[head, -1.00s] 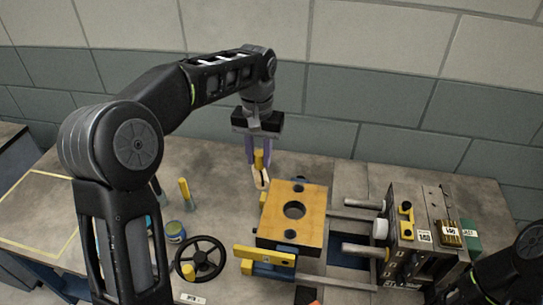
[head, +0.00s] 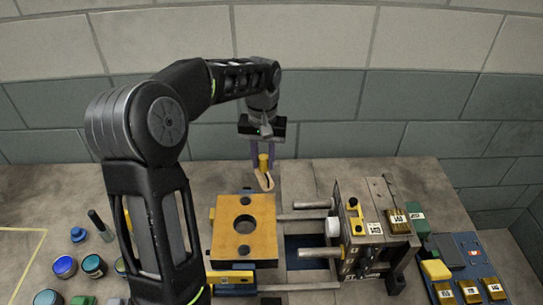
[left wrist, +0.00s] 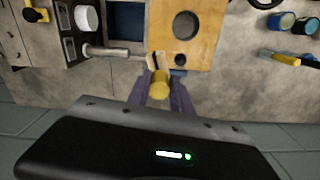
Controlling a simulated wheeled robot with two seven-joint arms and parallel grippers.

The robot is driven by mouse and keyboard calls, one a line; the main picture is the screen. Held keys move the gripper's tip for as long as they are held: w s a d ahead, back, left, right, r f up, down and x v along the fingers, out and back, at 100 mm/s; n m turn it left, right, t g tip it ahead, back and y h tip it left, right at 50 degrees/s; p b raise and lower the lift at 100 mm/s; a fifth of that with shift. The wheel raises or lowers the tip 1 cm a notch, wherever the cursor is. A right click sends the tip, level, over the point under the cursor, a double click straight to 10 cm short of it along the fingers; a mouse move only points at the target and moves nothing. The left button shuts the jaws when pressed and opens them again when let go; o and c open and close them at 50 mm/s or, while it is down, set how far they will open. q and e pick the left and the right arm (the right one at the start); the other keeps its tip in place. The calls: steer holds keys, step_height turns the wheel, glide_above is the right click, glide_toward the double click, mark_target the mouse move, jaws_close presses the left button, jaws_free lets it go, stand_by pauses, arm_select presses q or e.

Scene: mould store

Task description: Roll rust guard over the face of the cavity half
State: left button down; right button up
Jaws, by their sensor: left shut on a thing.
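A block with an orange-tan face and a round dark hole, which looks like the cavity half (head: 228,240), lies face up in the head view; it also shows in the left wrist view (left wrist: 213,40). My left gripper (head: 264,158) is shut on the yellow handle of a small tool with a pale head, seemingly the roller (head: 265,181). The roller also shows in the left wrist view (left wrist: 159,84). Its head appears beside the block's back right corner; I cannot tell whether they touch. My right gripper is out of view.
A steel mould half (head: 376,222) with guide pillars (head: 312,205) stands to the right. A yellow bar (head: 231,277) sits at the block's front. Several jars (head: 65,266) stand at the left. A blue panel (head: 468,252) with brass blocks is far right. The back wall is close behind.

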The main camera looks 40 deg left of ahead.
arm_select(q)
steer(key=shift+w+d, duration=0.25)
steer(key=shift+w, duration=0.2)
steer(key=shift+f, duration=0.1)
